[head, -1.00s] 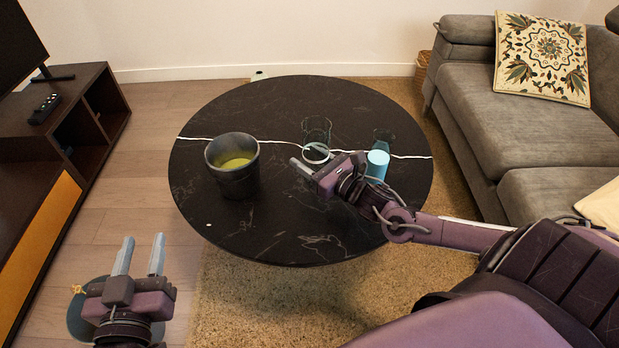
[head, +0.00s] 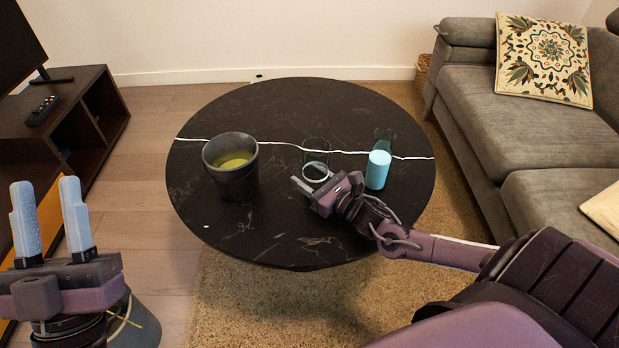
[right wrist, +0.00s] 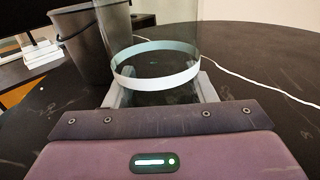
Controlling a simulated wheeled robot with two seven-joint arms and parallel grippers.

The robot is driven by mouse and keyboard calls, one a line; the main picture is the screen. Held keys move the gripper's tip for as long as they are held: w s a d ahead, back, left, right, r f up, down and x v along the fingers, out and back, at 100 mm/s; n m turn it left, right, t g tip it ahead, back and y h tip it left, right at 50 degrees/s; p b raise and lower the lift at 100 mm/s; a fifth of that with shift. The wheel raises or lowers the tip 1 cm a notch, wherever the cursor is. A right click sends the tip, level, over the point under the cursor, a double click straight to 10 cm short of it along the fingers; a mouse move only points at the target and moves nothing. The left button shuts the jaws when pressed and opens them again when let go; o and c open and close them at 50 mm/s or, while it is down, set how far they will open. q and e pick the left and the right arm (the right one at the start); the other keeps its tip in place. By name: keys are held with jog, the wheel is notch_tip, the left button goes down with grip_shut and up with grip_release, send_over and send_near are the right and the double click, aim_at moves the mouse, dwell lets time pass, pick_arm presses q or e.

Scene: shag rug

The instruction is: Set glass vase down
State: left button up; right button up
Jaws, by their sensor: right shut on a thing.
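The glass vase (head: 316,151) is a clear cylinder with a white band low on it, upright over the middle of the dark round table (head: 290,105). My right gripper (head: 313,184) is shut around its lower part. In the right wrist view the glass vase (right wrist: 155,65) stands between my right gripper's fingers (right wrist: 160,93), one on each side near the white band. I cannot tell whether its base touches the table. My left gripper (head: 45,190) is open and empty at the lower left, away from the table.
A dark bucket with yellow-green inside (head: 232,170) stands left of the vase. A light-blue cylinder (head: 378,170) and a dark clear glass (head: 385,140) stand to the right. A grey sofa (head: 530,120) is at the right.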

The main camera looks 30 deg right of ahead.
pick_arm(q)
jog(key=shift+s+r, duration=0.1)
jog(key=shift+r, duration=0.1)
jog(key=shift+s+a+r+t, duration=0.2)
jog(key=shift+s+r+t, duration=0.1)
jog(key=shift+r+t, duration=0.1)
pick_arm(e)
jog(key=shift+f, duration=0.15)
